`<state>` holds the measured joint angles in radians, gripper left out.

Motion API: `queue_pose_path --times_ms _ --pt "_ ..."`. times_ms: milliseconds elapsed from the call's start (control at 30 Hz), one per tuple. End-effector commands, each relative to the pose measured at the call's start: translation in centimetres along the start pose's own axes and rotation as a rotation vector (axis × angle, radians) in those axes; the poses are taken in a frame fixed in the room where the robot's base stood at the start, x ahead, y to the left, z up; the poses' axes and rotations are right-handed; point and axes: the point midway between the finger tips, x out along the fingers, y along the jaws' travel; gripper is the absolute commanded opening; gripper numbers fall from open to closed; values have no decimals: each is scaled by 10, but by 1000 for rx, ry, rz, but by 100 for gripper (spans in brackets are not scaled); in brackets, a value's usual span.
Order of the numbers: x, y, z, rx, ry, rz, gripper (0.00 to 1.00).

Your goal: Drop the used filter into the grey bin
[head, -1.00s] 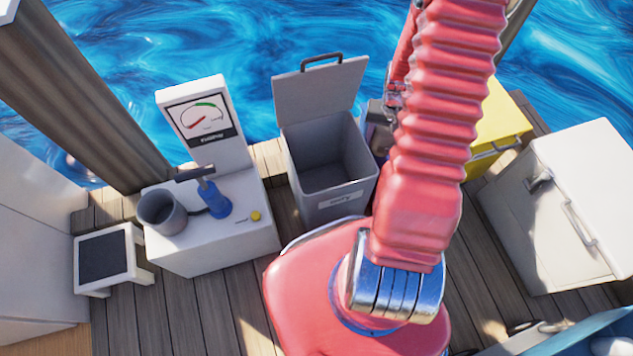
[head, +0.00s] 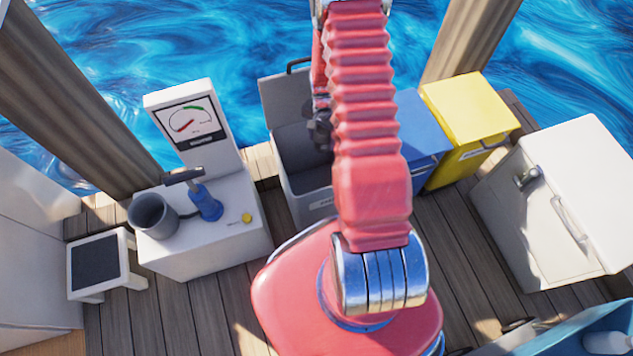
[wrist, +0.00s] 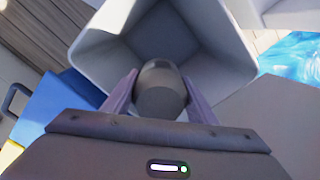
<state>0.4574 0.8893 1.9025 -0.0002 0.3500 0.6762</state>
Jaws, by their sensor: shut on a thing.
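In the wrist view my gripper (wrist: 160,98) is shut on the used filter (wrist: 160,85), a dark grey cylinder between the two fingers. Behind it the mouth of the grey bin (wrist: 222,38) opens, and the filter shows against the bin's inside. How deep it hangs relative to the rim, I cannot tell. In the head view the grey bin (head: 309,208) stands on the deck with its lid (head: 285,103) raised. My arm covers its right part and hides most of my gripper and the filter.
A blue bin (head: 424,135) and a yellow bin (head: 468,115) stand right of the grey bin, both shut. A white bench (head: 215,240) with a gauge panel (head: 190,120), a grey cup (head: 153,215) and a blue tool (head: 205,203) is at left. A white cabinet (head: 560,190) stands at right.

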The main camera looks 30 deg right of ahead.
Motion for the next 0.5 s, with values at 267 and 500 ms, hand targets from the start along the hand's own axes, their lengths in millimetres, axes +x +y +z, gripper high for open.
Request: queue_pose_path --times_ms 267,500 --pt "12 1 -1 1 -1 0 22" --pt "36 1 0 1 -1 1 22"
